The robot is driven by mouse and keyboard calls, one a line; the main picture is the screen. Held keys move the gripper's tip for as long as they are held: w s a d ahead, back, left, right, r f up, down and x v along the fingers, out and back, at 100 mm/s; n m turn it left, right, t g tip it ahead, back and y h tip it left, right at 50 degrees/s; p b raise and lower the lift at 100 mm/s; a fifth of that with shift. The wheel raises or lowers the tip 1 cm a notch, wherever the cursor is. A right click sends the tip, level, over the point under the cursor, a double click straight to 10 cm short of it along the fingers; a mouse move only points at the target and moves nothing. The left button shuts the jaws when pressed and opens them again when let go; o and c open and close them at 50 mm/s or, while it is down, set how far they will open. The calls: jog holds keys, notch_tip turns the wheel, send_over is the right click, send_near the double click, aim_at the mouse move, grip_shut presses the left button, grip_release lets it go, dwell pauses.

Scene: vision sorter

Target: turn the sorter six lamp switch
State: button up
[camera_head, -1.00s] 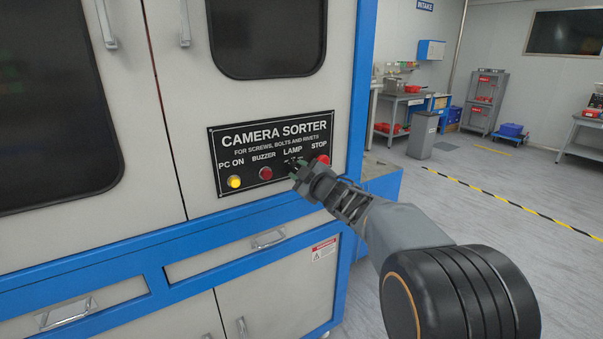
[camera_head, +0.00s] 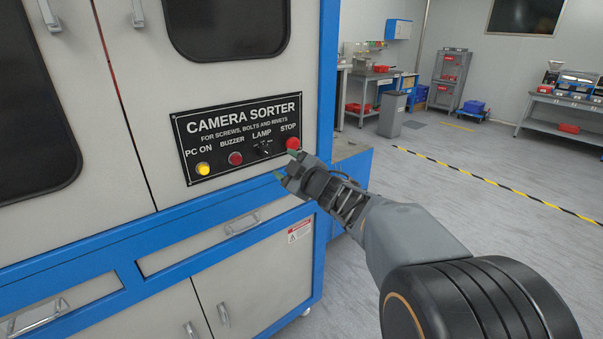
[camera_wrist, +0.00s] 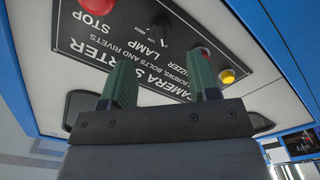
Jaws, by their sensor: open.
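The black CAMERA SORTER panel (camera_head: 238,116) is on the front of the pale machine. Its lamp switch (camera_head: 263,149) is a small dark knob under the word LAMP, between the red buzzer button (camera_head: 235,158) and the red stop button (camera_head: 293,143). My gripper (camera_head: 286,166) is open and empty, just right of and below the switch in the head view, apart from it. The wrist view shows the panel upside down, with the switch (camera_wrist: 162,18) at the top, above the gap between my two green fingers. I cannot read its setting surely.
The yellow PC ON button (camera_head: 203,169) is at the panel's left end. Drawer handles (camera_head: 241,224) and cupboard handles stick out below. A blue ledge (camera_head: 350,170) stands right of the machine. The floor to the right is open, with a yellow-black line.

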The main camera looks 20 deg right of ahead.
jog(key=v, duration=0.6)
jog(key=shift+p, duration=0.3)
